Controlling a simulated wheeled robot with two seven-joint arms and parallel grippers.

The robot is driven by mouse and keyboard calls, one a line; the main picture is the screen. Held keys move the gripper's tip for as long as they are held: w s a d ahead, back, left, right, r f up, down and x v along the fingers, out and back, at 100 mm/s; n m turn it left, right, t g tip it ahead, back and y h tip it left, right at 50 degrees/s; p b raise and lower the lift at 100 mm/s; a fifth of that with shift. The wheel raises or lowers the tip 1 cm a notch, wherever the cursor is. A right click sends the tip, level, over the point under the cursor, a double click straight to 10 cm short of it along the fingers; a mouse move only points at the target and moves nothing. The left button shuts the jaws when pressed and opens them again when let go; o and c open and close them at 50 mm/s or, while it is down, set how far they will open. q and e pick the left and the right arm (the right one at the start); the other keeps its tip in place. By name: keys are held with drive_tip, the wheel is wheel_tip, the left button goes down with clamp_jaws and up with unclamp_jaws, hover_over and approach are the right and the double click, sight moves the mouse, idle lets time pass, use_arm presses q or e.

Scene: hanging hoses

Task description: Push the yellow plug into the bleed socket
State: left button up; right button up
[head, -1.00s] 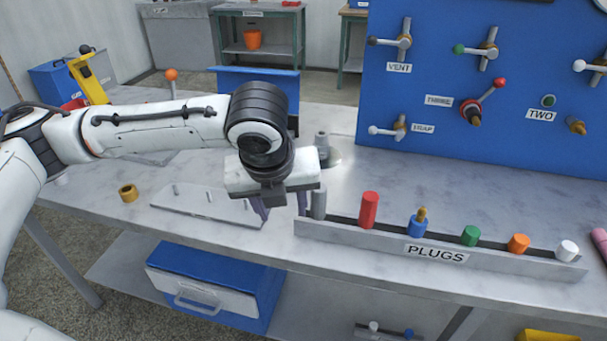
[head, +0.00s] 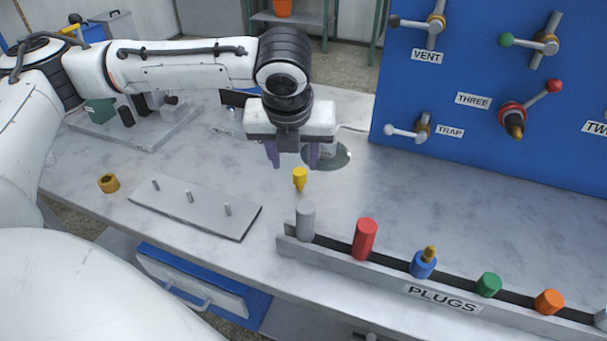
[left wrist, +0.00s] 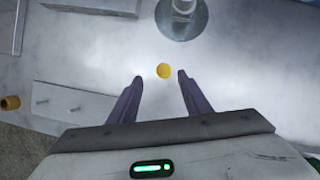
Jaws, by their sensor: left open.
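The yellow plug (head: 300,179) appears upright on the grey table, left of the panel, just behind the grey plug at the rack's left end. My left gripper (head: 292,162) points down, open and empty, a little above and behind the plug in the head view. In the left wrist view the plug's round yellow top (left wrist: 164,70) shows in the gap just beyond the open fingertips (left wrist: 160,77), apart from both. No label reading bleed shows, so I cannot pick out the bleed socket. My right gripper is not in view.
The plug rack (head: 352,272) holds grey, red, blue, green and orange plugs. A plate with pegs (head: 193,216) and a yellow-brown ring (head: 109,183) lie left. A round metal base (head: 328,157) is behind the gripper. The blue panel (head: 470,100) carries valves.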

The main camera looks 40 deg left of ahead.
sight(299, 172)
use_arm(q)
drive_tip(key=x, duration=0.4)
drive_tip(key=b+x, duration=0.1)
drive_tip(key=x, duration=0.1)
drive_tip(key=shift+w+d+f, duration=0.25)
drive_tip(key=shift+f, duration=0.2)
clamp_jaws()
drive_tip(key=shift+r, duration=0.1)
